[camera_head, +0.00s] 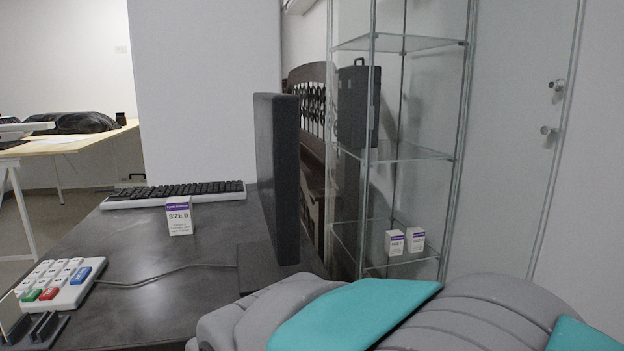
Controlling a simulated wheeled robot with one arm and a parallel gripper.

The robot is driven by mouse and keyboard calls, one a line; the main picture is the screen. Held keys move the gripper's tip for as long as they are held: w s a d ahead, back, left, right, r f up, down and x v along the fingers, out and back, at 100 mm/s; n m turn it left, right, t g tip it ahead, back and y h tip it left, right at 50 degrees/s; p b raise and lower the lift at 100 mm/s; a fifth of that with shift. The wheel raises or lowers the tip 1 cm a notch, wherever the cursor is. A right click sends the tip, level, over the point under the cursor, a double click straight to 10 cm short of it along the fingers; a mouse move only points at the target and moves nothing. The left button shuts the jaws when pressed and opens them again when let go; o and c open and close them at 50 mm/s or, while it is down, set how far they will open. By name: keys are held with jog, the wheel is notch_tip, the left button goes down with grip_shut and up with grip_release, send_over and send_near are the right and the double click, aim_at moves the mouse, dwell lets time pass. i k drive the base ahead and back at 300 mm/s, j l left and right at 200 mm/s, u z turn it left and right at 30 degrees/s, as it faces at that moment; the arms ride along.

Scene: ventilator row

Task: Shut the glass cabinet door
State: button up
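The glass cabinet (468,95) stands right of centre, with clear shelves and thin metal posts. Its glass door is see-through and hard to separate from the side panes. A metal upright with a small grey fitting (371,118) stands at the cabinet's front left and may be the door's edge and handle. I cannot tell how far the door stands open. My grey and teal arm fills the lower right, in front of the cabinet's base. My gripper is not in view.
A dark desk (150,255) at left holds a monitor (277,175), keyboard (175,195), SIZE B box (180,216) and keypad (60,284). Two small boxes (405,241) stand on the cabinet's low shelf. A dark case (352,105) shows through the glass. A white door (515,130) is at right.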

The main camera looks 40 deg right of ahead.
aim_at(560, 84)
jog(key=z, duration=1.65)
